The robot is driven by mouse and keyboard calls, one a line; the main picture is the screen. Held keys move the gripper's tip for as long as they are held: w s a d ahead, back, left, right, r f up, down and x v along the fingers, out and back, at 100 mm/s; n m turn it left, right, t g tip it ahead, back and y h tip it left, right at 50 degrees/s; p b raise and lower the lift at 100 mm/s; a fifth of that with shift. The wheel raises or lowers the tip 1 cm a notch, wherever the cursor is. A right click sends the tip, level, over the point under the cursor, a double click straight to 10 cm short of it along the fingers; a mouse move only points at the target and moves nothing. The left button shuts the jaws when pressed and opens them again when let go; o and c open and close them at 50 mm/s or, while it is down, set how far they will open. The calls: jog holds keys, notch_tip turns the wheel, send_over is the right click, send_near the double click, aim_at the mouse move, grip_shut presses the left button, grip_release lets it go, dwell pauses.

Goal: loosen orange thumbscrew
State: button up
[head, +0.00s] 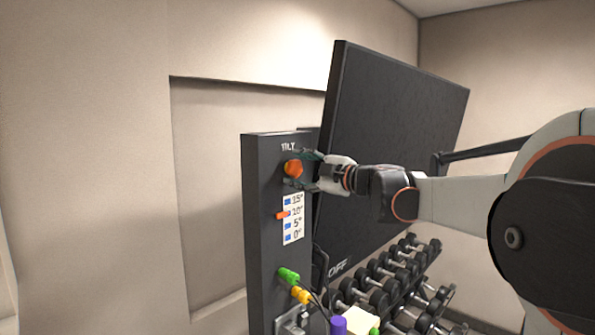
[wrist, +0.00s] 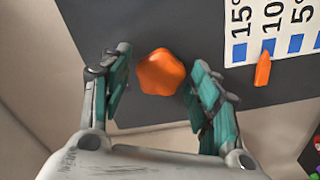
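The orange thumbscrew (head: 293,168) sits on the dark panel (head: 262,230), just under the word TILT. In the wrist view the thumbscrew (wrist: 162,73) is a lobed orange knob between my two fingers. My gripper (head: 307,168) reaches in from the right at the knob. In the wrist view my gripper (wrist: 158,85) is open, with teal pads on both sides of the knob. A gap shows on the left; the right pad is very close to the knob, and I cannot tell if it touches.
A tilt scale (head: 292,219) with an orange pointer (head: 282,215) near 10° is below the knob. A large black screen (head: 390,150) leans behind my gripper. Green (head: 289,275) and yellow (head: 301,295) plugs are lower down. A dumbbell rack (head: 395,280) stands at lower right.

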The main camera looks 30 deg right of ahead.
jog(key=shift+s, duration=0.1)
jog(key=v, duration=0.6)
dwell(0.5)
jog(key=shift+w+a, duration=0.1)
jog(key=shift+w, duration=0.15)
